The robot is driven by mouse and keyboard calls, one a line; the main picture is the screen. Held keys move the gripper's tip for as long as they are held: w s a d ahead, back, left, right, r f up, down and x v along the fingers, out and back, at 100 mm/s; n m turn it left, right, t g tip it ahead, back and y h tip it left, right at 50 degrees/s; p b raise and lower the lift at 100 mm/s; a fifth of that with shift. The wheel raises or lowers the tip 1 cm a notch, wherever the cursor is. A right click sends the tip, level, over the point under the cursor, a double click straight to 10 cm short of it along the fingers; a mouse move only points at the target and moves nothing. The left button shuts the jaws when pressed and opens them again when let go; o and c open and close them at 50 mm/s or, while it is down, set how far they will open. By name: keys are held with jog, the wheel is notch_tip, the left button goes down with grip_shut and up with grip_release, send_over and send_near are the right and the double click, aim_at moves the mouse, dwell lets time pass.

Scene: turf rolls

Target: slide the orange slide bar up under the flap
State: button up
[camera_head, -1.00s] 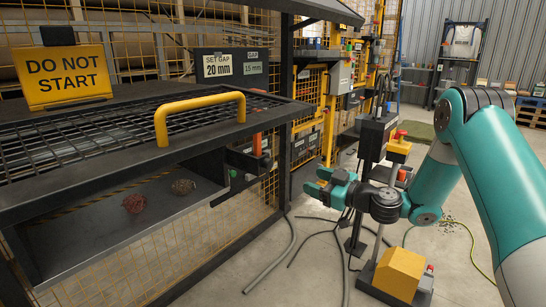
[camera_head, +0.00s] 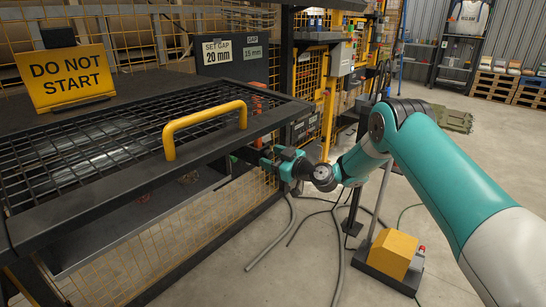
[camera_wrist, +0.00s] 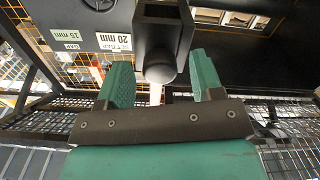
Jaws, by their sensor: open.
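The flap is a mesh panel in a dark frame (camera_head: 130,176), lying nearly level, with a yellow handle (camera_head: 203,121) on top. My gripper (camera_head: 268,161) is at the flap's right front corner, just below its edge, fingers pointing left. In the wrist view the two green fingers (camera_wrist: 160,84) are open, apart on either side. A pale pinkish-orange strip (camera_wrist: 155,94) shows between them, below a dark block; it seems to be the orange slide bar. In the head view the bar is mostly hidden by the flap's frame and my gripper. I cannot tell whether the fingers touch it.
A yellow DO NOT START sign (camera_head: 68,76) stands behind the flap. A dark board with gap labels (camera_head: 217,51) is at the back. A yellow box on a dark base (camera_head: 391,253) and cables lie on the floor at right. Open floor is at far right.

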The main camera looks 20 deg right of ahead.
aim_at(260, 143)
grip_shut()
jog(key=shift+r, duration=1.75)
jog(key=shift+w, duration=0.1)
jog(key=shift+c, duration=0.4)
grip_release()
jog(key=shift+o, duration=0.4)
jog(key=shift+f, duration=0.1)
